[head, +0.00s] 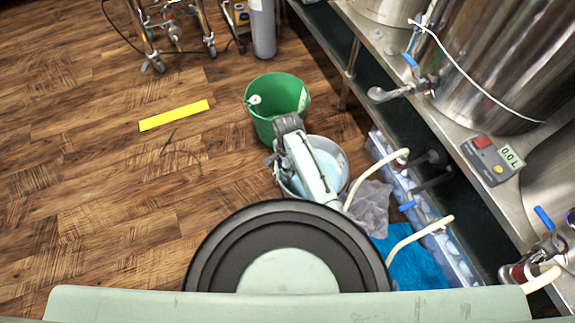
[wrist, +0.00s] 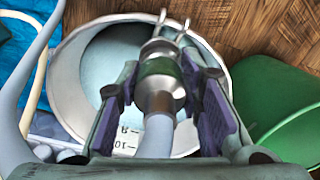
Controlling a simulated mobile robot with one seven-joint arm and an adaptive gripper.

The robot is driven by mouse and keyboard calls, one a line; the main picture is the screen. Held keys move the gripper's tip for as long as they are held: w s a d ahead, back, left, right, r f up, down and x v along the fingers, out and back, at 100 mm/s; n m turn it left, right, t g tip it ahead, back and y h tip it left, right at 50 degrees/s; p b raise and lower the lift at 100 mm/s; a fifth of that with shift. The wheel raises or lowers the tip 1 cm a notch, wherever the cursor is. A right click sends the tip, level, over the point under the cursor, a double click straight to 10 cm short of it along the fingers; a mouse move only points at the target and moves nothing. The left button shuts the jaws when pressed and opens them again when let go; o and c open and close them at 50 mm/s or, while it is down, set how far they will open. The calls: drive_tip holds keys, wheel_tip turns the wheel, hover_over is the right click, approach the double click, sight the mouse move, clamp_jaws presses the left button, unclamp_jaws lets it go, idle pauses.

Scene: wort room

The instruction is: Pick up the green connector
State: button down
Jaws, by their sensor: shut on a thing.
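The green connector (wrist: 161,72) is a metal fitting with a dark green band and two ring-ended levers, on the end of a pale hose (wrist: 158,135). It sits between the purple pads of my gripper (wrist: 163,88) in the wrist view, and my gripper is shut on it. Behind it is the open mouth of a grey bucket (wrist: 75,95). In the head view my gripper (head: 285,128) is over the far side of the grey bucket (head: 343,182), close to the green bucket. The connector cannot be made out there, hidden by my arm.
A green bucket (head: 277,104) stands just beyond the grey one; it also shows in the wrist view (wrist: 285,95). Steel tanks (head: 500,55) on a bench, hoses, a crate (head: 405,195) and blue cloth (head: 410,262) crowd the right.

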wheel_tip(320, 180, up, 2)
drive_tip(key=shift+r+p, duration=0.25)
drive_tip(key=shift+p, duration=0.85)
drive_tip(key=s+d+r+p, duration=0.1)
drive_tip(key=s+d+p, duration=0.1)
drive_tip(key=s+p, duration=0.8)
drive_tip(key=shift+s+d, duration=0.4)
drive_tip(key=shift+s, duration=2.45)
drive_tip(key=shift+r, duration=0.1)
drive_tip(key=shift+r, duration=2.25)
